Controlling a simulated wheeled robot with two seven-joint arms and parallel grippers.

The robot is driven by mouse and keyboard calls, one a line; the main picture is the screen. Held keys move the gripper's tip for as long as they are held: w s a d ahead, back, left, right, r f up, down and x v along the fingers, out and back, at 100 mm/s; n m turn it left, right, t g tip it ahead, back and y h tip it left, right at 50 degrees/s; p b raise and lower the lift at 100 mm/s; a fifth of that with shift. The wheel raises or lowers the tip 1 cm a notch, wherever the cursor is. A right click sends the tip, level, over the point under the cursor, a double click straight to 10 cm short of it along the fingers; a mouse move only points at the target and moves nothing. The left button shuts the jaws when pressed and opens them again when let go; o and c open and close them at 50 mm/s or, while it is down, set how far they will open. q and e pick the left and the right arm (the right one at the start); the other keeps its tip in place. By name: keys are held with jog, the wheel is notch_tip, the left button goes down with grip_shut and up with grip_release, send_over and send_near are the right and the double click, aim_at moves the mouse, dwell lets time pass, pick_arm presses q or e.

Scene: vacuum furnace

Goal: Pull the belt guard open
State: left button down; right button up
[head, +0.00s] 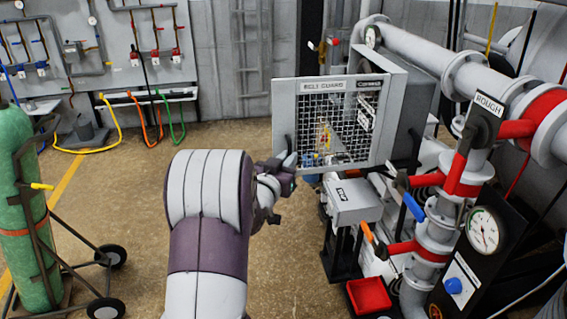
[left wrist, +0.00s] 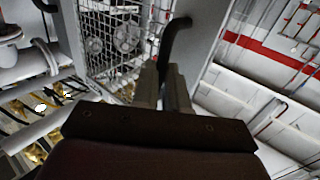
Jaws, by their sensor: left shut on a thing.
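The belt guard (head: 283,110) is a light grey framed panel with wire mesh and a label along its top. In the head view it reaches out to the left of the grey housing (head: 419,100), and things show through its mesh. My left gripper (head: 291,163) is at the lower left edge of the panel. In the left wrist view, its two fingers (left wrist: 164,84) are shut on the black curved handle (left wrist: 177,38) of the guard. The mesh of the guard (left wrist: 112,38) shows just left of the handle. The fingers hide the handle's lower end. My right gripper is out of view.
Red-and-grey piping with a gauge (head: 484,231) and valve levers stands at the right. A red bin (head: 369,296) lies low in front of the pump. A green gas cylinder (head: 22,200) on a cart stands at the left. The floor (head: 110,190) between is clear.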

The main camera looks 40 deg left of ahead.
pick_arm(q)
jog(key=shift+w+r, duration=0.1)
jog(key=shift+r, duration=0.1)
jog(key=c, duration=1.3)
grip_release()
jog(key=shift+d, duration=0.15)
jog(key=shift+o, duration=0.7)
jog(key=shift+w+d+f, duration=0.15)
jog(key=shift+w+d, duration=0.1)
jog(key=shift+w, duration=0.1)
jog(key=b+v, duration=0.3)
jog(key=v, duration=0.9)
jog(key=shift+s, duration=0.35)
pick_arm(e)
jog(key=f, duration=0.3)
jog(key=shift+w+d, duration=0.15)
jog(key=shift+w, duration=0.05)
